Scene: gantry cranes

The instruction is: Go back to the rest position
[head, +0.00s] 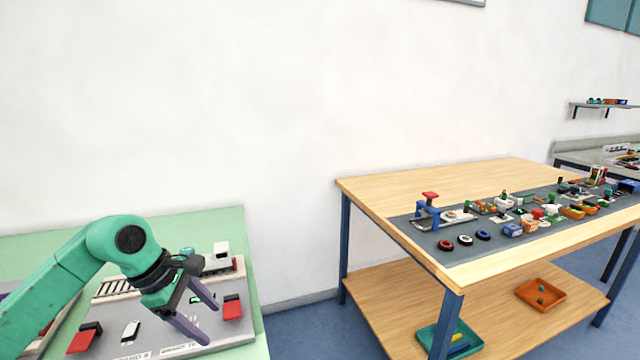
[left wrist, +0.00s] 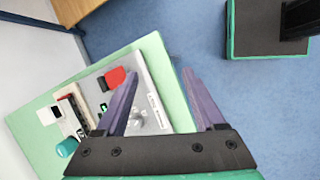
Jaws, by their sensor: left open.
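My left gripper (head: 196,308) is open and empty, with its purple fingers spread, above the right part of the grey board (head: 182,342) on the green table (head: 232,225). In the left wrist view the left gripper (left wrist: 165,92) is wide apart with nothing between its fingers. A red block (head: 232,307) lies just right of the gripper, and another red block (head: 84,338) lies at the board's left. A white block (head: 221,249) stands behind the gripper. My right gripper is in neither view.
A wooden table (head: 420,180) at the right carries a dark mat with a blue and red gantry and many small toy parts. Its lower shelf holds a teal tray (head: 428,338) and an orange tray (head: 541,307). Blue floor (head: 320,330) lies between the tables.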

